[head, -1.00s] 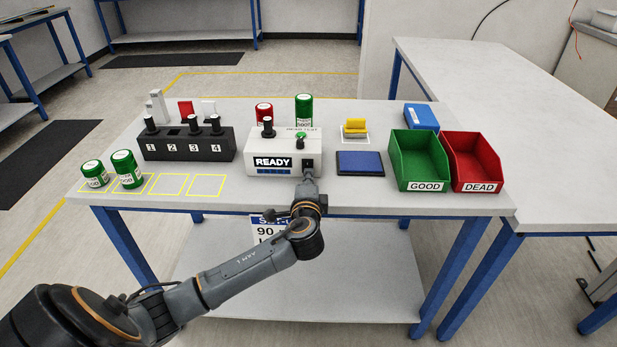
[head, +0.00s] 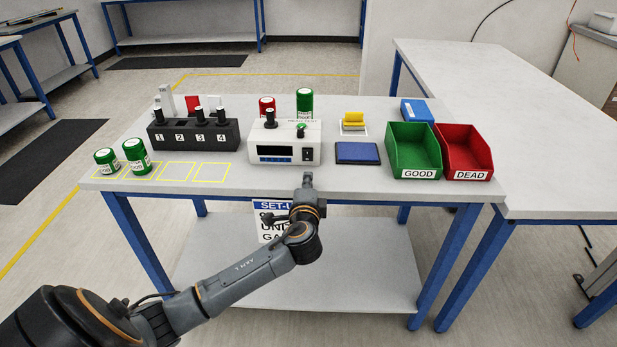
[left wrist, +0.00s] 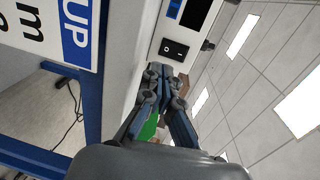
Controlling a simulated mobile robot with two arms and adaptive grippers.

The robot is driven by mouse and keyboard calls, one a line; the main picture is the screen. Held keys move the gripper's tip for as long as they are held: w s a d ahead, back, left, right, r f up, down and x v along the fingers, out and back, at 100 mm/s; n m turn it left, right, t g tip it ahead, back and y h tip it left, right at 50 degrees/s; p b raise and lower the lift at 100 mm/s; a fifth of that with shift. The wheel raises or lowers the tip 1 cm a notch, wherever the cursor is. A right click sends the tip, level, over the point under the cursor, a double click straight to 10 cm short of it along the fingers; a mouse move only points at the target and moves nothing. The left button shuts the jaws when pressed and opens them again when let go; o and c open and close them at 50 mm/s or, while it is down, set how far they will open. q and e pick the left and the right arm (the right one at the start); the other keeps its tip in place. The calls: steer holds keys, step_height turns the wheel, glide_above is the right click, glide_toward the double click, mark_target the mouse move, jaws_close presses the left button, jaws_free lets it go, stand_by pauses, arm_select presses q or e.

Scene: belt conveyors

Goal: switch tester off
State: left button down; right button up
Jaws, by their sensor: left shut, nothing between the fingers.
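The white tester box (head: 285,142) stands on the table, with a dark, blank display (head: 275,150) on its front. Its black rocker switch (head: 307,154) is at the right of the front face, and the switch also shows in the left wrist view (left wrist: 174,50). A green button (head: 301,127) and a black-capped post (head: 270,118) are on top. My left gripper (head: 307,180) is shut and empty, just in front of the switch and apart from it. In the left wrist view its fingertips (left wrist: 158,78) point towards the box. My right gripper is not in view.
A black rack (head: 193,137) with numbered slots stands left of the tester. Green jars (head: 137,156) stand on yellow-marked squares. A blue pad (head: 357,153), a green GOOD bin (head: 413,174) and a red DEAD bin (head: 464,174) are to the right. The table's front strip is mostly clear.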

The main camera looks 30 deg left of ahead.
arm_select(q)
steer(key=s+d+f+b, duration=0.1)
steer(key=s+d, duration=0.2)
steer(key=s, duration=0.3)
steer(key=shift+s+d+f, duration=0.2)
steer(key=shift+d, duration=0.1)
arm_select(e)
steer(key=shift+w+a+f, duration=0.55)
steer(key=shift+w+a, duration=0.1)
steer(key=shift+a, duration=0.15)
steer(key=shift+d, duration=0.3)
